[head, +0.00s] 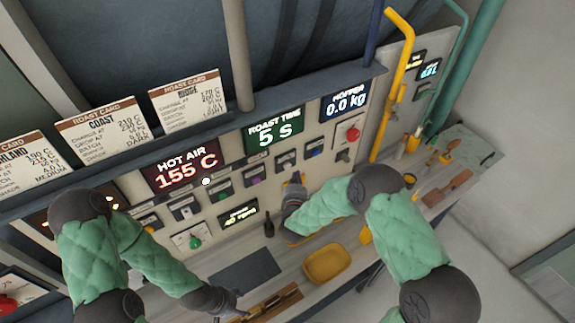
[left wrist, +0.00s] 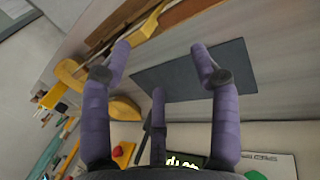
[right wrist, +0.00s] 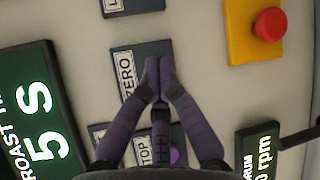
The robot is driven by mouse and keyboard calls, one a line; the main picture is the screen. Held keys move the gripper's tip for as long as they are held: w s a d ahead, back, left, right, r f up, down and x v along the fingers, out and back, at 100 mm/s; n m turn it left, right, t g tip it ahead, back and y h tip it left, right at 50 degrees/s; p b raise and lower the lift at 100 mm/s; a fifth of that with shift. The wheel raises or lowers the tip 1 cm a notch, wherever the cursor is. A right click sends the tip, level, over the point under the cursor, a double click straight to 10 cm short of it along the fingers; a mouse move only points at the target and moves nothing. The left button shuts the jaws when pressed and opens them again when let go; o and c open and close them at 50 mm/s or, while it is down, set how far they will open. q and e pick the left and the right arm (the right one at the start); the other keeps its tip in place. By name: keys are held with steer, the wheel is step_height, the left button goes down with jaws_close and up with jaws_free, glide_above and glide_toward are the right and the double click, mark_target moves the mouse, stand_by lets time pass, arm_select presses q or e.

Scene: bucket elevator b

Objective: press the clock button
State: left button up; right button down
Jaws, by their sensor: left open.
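The roast time clock display (head: 273,134) reads 5 S on the sloping panel; it also shows at the left of the right wrist view (right wrist: 38,120). Below it is a row of labelled button plates. My right gripper (right wrist: 152,78) has its fingers together, holding nothing visible, with the tips over the plate marked ZERO (right wrist: 127,62). The fingers hide that plate's button, and contact cannot be told. The STOP plate with a purple button (right wrist: 176,155) lies beside the fingers. My left gripper (left wrist: 160,55) is open and empty above the counter near a dark mat (left wrist: 190,75).
A red button on a yellow plate (right wrist: 267,25) is close to the right gripper. The hot air display (head: 182,165) and hopper display (head: 344,102) flank the clock. A yellow tray (head: 327,264) and wooden pieces (head: 275,303) lie on the counter.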

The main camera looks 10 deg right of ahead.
steer(key=s, duration=0.1)
steer(key=s+d, duration=0.1)
steer(key=s, duration=0.2)
steer(key=shift+s+d+p, duration=0.15)
steer(key=shift+d+p, duration=0.1)
steer(key=shift+p, duration=0.05)
stand_by(0.7)
